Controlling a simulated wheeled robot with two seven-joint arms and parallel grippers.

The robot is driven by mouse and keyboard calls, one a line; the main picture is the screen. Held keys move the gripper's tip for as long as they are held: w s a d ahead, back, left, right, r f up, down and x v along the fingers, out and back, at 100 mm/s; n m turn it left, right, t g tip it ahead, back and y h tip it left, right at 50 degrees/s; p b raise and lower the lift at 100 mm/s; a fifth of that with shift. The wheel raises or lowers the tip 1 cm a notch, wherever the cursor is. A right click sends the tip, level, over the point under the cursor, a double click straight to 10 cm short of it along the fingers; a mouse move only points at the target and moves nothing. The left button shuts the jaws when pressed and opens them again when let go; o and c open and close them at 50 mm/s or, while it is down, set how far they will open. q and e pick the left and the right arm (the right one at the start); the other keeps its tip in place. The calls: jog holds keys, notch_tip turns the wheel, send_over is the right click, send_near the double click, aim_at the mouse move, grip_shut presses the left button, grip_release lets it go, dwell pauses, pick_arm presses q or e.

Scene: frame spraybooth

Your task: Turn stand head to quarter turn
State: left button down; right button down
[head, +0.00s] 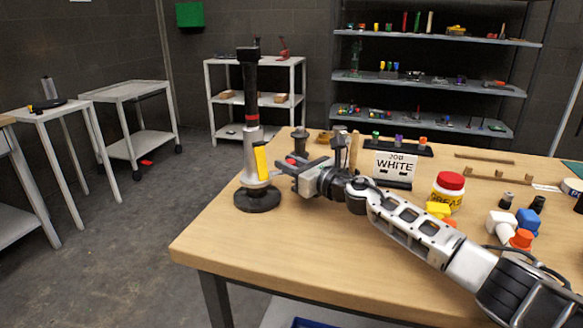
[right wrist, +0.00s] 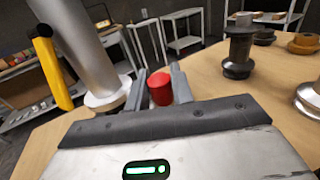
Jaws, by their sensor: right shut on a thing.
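The stand (head: 250,150) is upright near the table's left end, with a round black base, a silver column, a red ring and a tall black head (head: 249,75) on top. A yellow bar (head: 261,161) is on the column's right side. My right gripper (head: 287,168) is beside the lower column, reaching in from the right. In the right wrist view its fingers (right wrist: 160,92) are shut on a red knob (right wrist: 160,86) close to the silver column (right wrist: 88,45). The knob's link to the stand is hidden. My left gripper is not in view.
A white sign reading JOB WHITE (head: 395,165), a red-lidded grease jar (head: 449,190) and several bottles are on the wooden table (head: 300,260). A dark spool-like part (head: 299,140) stands behind my gripper. The table's front left is clear.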

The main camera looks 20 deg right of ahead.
jog(key=shift+w+d, duration=0.15)
jog(key=shift+d, duration=0.05)
dwell(0.4)
jog(key=c, duration=1.3)
grip_release()
jog(key=shift+f, duration=0.1)
jog(key=shift+o, duration=0.2)
jog(key=shift+a, duration=0.1)
jog(key=shift+a, duration=0.1)
